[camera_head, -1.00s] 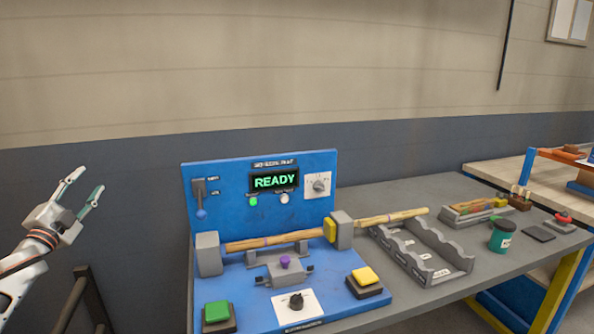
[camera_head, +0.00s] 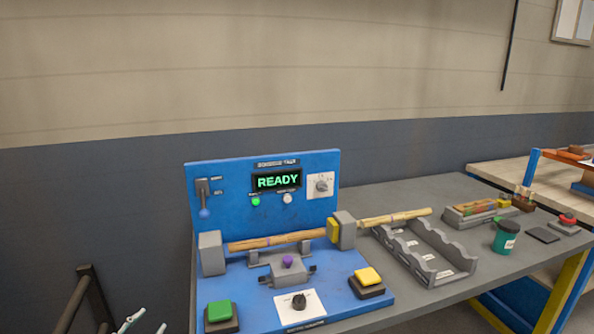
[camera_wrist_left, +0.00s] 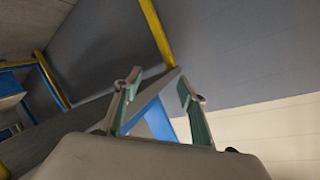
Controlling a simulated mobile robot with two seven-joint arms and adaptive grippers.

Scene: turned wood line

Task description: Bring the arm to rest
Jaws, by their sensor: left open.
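My left gripper (camera_head: 146,324) shows only its fingertips at the bottom edge of the head view, left of the blue machine (camera_head: 262,215) and apart from it. In the left wrist view its two fingers (camera_wrist_left: 158,92) stand apart with nothing between them. My right gripper is not in view.
A grey notched rack (camera_head: 425,255) with a wooden piece (camera_head: 395,216) at its back edge stands right of the machine. A dark green jar (camera_head: 505,238) is further right on the grey table. A dark rail (camera_head: 82,300) stands at the lower left.

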